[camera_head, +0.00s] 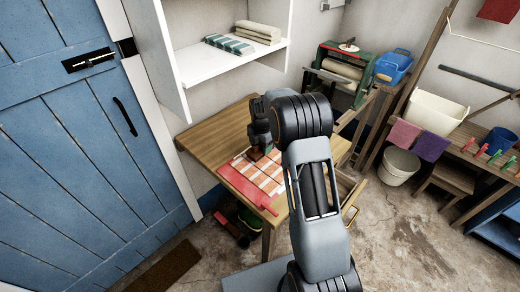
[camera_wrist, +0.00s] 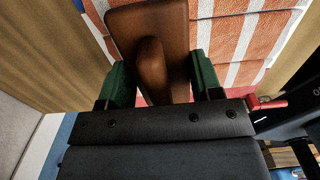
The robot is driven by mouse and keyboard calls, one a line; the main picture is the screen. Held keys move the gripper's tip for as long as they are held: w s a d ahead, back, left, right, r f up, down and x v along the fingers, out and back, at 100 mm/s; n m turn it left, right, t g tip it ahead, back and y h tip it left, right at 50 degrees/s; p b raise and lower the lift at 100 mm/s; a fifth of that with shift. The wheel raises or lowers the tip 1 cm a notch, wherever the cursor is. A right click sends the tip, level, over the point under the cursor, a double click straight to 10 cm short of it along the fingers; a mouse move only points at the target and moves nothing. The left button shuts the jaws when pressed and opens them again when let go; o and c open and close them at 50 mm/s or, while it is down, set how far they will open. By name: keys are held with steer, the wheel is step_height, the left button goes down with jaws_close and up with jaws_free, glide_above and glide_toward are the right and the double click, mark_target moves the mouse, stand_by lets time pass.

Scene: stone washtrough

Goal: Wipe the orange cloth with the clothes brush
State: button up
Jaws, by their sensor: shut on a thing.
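The orange cloth, checked with white, lies flat on the wooden table in the head view (camera_head: 270,174); it also fills the top of the wrist view (camera_wrist: 235,38). The clothes brush, a brown wooden block with a rounded grip (camera_wrist: 150,62), sits between the green fingers of my gripper (camera_wrist: 160,82). My gripper is shut on the brush. In the head view my gripper (camera_head: 257,154) is over the cloth's upper left part. The brush's underside is hidden, so I cannot tell whether it touches the cloth.
A red board (camera_head: 243,186) lies under the cloth on the wooden table (camera_head: 208,138). A white shelf (camera_head: 225,60) with folded cloths hangs above. A blue door (camera_head: 75,130) is at left. A mangle (camera_head: 343,68) and a white bucket (camera_head: 398,166) stand to the right.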

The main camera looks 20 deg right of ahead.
steer(key=shift+d+r+p, duration=0.25)
steer(key=shift+r+p, duration=0.5)
steer(key=shift+r, duration=0.5)
steer(key=shift+a+r+p, duration=0.1)
steer(key=shift+r+p, duration=0.85)
steer(key=shift+r, duration=0.55)
